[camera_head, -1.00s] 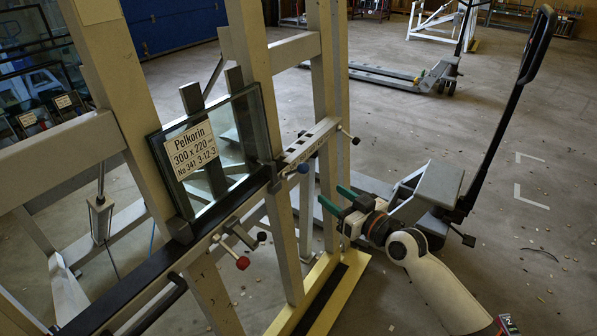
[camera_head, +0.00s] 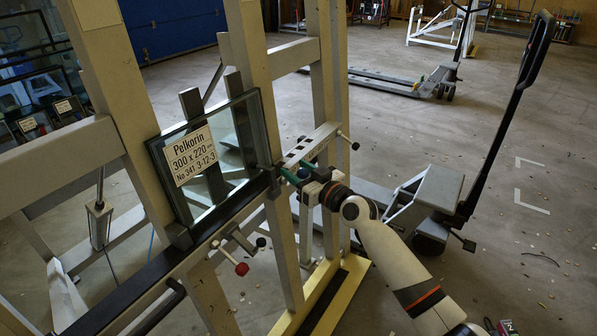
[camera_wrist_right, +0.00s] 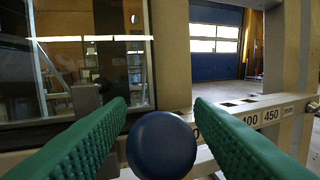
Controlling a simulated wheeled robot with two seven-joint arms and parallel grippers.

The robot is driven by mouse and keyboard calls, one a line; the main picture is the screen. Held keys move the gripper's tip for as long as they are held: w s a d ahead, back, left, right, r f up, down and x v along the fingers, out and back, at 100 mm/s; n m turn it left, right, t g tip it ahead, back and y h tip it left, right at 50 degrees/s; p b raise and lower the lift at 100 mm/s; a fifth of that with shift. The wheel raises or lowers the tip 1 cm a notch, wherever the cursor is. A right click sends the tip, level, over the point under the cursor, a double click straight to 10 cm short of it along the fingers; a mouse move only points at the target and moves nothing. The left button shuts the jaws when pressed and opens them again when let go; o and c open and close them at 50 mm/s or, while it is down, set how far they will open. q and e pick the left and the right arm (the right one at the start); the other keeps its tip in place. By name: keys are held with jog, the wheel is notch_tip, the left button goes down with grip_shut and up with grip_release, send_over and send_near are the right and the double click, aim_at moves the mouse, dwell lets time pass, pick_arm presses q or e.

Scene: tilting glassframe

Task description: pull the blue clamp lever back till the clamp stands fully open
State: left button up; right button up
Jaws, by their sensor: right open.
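The blue ball knob of the clamp lever (camera_wrist_right: 161,145) fills the lower middle of the right wrist view, between the two green fingers. My right gripper (camera_head: 298,172) is open around the knob; I cannot tell whether a finger touches it. In the head view the fingers largely hide the knob. The clamp (camera_head: 270,178) is at the lower right corner of the glass pane (camera_head: 228,150), which bears a white label (camera_head: 191,155). How far the clamp is open cannot be made out. My left gripper is out of view.
A beige upright (camera_head: 262,100) stands just behind the clamp. A scale rail (camera_head: 312,142) runs beside my right gripper. A red knob (camera_head: 241,268) sticks out at the lower left.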

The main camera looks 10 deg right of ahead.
jog(key=shift+c, duration=0.2)
grip_shut()
